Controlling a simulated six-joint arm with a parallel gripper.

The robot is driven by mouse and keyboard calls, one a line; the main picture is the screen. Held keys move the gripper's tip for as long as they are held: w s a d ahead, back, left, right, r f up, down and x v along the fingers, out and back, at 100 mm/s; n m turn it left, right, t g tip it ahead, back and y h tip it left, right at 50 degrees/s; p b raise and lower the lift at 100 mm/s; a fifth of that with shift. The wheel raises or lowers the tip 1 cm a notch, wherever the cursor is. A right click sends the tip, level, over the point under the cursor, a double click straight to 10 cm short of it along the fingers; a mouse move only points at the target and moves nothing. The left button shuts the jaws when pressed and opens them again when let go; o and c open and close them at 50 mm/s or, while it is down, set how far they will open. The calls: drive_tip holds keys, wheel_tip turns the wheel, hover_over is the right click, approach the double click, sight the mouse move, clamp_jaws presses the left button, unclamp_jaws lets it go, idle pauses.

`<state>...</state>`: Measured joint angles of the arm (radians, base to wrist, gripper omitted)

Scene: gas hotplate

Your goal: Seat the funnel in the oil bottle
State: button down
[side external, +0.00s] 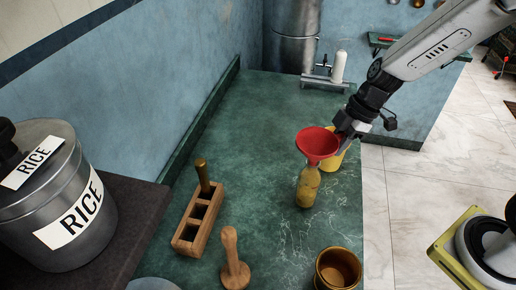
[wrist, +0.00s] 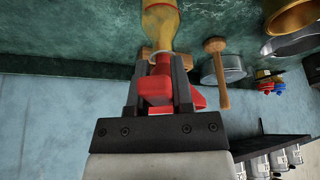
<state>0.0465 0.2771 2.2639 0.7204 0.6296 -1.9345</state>
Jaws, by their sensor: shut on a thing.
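The red funnel (side external: 318,142) is wide end up, directly above the yellow oil bottle (side external: 308,188), which stands upright on the green counter. My gripper (side external: 340,138) comes in from the upper right and is shut on the funnel. In the wrist view, the red funnel (wrist: 155,90) is between the two fingers (wrist: 160,75). The bottle (wrist: 160,25) shows just past the fingertips, its neck close to them. The funnel's lower end meets the bottle top in the side view. I cannot tell whether the spout is inside the neck.
A yellow vessel (side external: 340,160) stands close behind the funnel. A brass pot (side external: 338,270) is at the front right.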

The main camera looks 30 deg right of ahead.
drive_tip(key=shift+f, duration=0.5)
idle(0.6)
drive_tip(key=shift+c, duration=2.1)
unclamp_jaws()
drive_tip(key=shift+r, duration=0.1)
drive_tip(key=shift+v, duration=3.85)
drive_tip(key=shift+s+d, duration=0.1)
